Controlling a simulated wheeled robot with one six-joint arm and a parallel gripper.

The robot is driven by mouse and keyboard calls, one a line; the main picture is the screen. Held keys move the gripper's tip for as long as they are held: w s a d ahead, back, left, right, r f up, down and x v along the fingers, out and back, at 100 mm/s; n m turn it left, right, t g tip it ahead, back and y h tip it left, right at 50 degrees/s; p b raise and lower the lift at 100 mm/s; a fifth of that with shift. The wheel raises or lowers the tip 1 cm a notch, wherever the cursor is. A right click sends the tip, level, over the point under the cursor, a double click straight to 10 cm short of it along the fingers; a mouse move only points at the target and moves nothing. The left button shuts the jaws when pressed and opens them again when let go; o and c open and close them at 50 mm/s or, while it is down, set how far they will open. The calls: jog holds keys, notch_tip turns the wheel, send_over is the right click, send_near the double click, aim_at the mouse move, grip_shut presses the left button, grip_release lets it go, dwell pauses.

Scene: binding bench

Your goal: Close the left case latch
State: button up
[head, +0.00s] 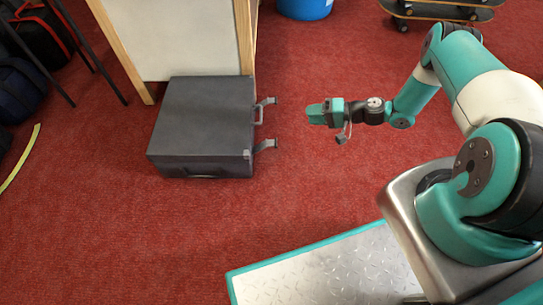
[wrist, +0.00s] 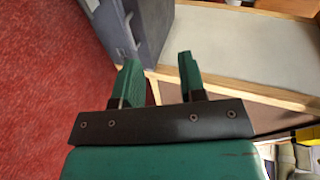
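The dark grey case (head: 205,115) lies on the red carpet in the head view. Two light grey latches stick out from its right side, both swung open: a far one (head: 265,108) and a near one (head: 263,147). I cannot tell for certain which is the left one. My gripper (head: 313,113) is to the right of the case, apart from it, above the carpet. In the wrist view my gripper (wrist: 160,75) has its two green fingers apart with nothing between them. The case (wrist: 145,30) shows beyond them at the top, with a grey latch part at its edge.
A white board with a wooden frame (head: 245,45) stands right behind the case. Dark bags (head: 40,35) and thin black legs are at the left. A blue bin (head: 304,8) and skateboards (head: 440,10) are at the back.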

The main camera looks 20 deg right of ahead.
aim_at(265, 147)
jog(key=s+f+m+t+b, duration=0.2)
jog(key=f, duration=0.5)
jog(key=s+f+m+t+b, duration=0.1)
jog(key=s+f+b, duration=0.2)
jog(key=f, duration=0.5)
jog(key=w+b+x, duration=0.1)
jog(key=b+x, duration=0.5)
jog(key=x, duration=1)
jog(key=shift+w+m+t+h+b, duration=0.2)
jog(key=shift+m+t+h+b, duration=0.1)
jog(key=shift+t+b, duration=0.1)
jog(key=shift+d, duration=0.1)
